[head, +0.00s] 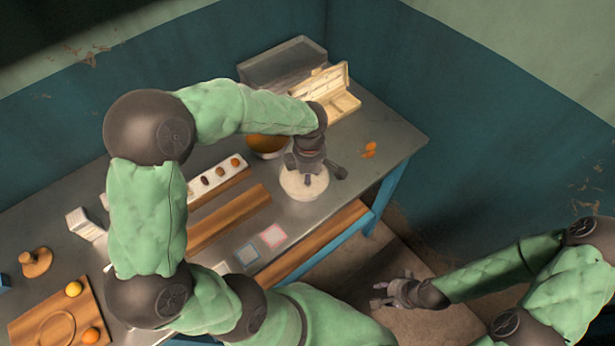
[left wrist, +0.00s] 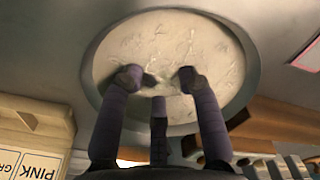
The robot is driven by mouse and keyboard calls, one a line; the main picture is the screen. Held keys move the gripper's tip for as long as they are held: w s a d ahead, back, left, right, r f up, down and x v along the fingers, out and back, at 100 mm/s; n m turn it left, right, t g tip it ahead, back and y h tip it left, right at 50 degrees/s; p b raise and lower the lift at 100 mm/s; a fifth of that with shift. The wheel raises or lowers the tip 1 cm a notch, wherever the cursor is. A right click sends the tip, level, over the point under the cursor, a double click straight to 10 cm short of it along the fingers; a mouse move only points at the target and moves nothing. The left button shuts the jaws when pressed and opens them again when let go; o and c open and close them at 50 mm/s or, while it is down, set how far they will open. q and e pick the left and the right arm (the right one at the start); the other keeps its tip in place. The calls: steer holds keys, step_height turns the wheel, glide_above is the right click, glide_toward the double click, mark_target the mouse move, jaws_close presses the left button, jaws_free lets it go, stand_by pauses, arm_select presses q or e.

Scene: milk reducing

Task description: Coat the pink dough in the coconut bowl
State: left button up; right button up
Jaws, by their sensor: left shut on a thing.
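The coconut bowl (head: 303,186) stands on the metal table near its front edge, full of white flakes; it also fills the middle of the left wrist view (left wrist: 165,40). My left gripper (head: 313,172) points straight down into it, and its fingers (left wrist: 155,78) touch the white flakes. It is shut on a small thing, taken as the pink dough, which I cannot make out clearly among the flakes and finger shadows. My right gripper (head: 392,294) hangs low at the right, away from the table, with its fingers spread and empty.
Behind the bowl stand an orange-filled bowl (head: 268,153) and an open beige box (head: 345,103). A tray of small brown pieces (head: 220,175), wooden boards (head: 232,222) and a pink-edged card (head: 272,236) lie to the left. The table's right end is mostly clear.

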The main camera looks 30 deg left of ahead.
arm_select(q)
steer(key=shift+w+a, duration=0.25)
steer(key=shift+w, duration=0.05)
steer(key=shift+a, duration=0.25)
steer(key=shift+s+a+b, duration=0.15)
steer(key=shift+s+b, duration=0.2)
steer(key=shift+s, duration=0.15)
steer(key=shift+s+d, duration=0.2)
stand_by(0.4)
steer(key=shift+r+p, duration=2.5)
steer(key=shift+r, duration=1.3)
step_height(320, 180, up, 4)
steer(key=p, duration=0.2)
steer(key=shift+p, duration=0.35)
